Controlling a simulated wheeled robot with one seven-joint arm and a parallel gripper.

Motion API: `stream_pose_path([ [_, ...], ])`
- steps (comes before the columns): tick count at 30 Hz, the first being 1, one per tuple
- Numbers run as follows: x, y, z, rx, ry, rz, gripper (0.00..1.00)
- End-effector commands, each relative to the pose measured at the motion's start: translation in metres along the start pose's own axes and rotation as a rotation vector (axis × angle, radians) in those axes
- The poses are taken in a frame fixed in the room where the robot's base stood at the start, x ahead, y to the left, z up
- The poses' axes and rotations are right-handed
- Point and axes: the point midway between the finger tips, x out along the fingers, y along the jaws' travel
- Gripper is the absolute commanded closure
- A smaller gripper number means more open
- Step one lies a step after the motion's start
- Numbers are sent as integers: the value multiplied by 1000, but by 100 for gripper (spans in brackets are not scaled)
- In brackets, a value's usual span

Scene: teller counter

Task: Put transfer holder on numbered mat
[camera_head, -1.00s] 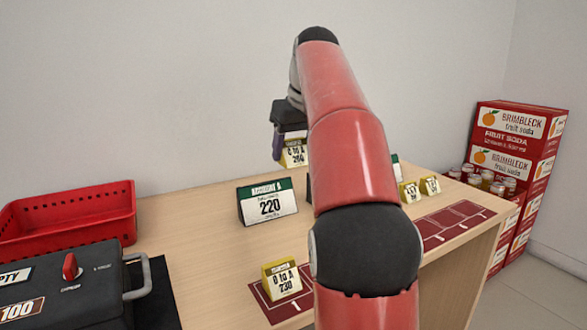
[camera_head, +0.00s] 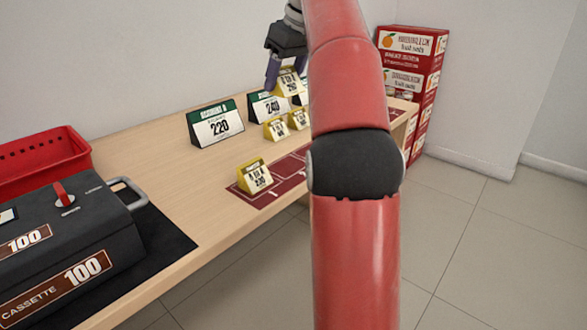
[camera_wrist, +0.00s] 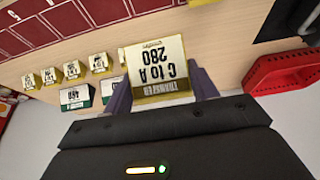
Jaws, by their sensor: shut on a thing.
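The wrist view shows this holder (camera_wrist: 157,62) upside down between the purple fingers (camera_wrist: 160,93). The dark red numbered mat (camera_head: 284,174) lies along the counter's front edge, partly hidden by my arm. Another yellow holder (camera_head: 255,177) stands on the mat's near end. The wrist view shows the mat (camera_wrist: 75,22) at top left, with white-outlined cells.
Green-topped account signs (camera_head: 216,126) (camera_head: 268,107) stand at the back. Small yellow holders (camera_head: 276,130) (camera_head: 299,119) stand in front of them. A black cassette (camera_head: 75,250) and red basket (camera_head: 40,163) are at left.

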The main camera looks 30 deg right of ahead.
Motion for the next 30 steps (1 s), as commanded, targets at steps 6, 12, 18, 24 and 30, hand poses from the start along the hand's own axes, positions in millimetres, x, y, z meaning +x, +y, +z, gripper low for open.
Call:
stream_pose_path([
  [6,65,-1,28,1,-2,-1,65],
  [12,108,-1,45,1,-1,0,65],
  [18,127,0,53,2,0,1,65],
  [24,150,0,62,2,-1,0,65],
  [30,163,-1,68,1,0,2,65],
])
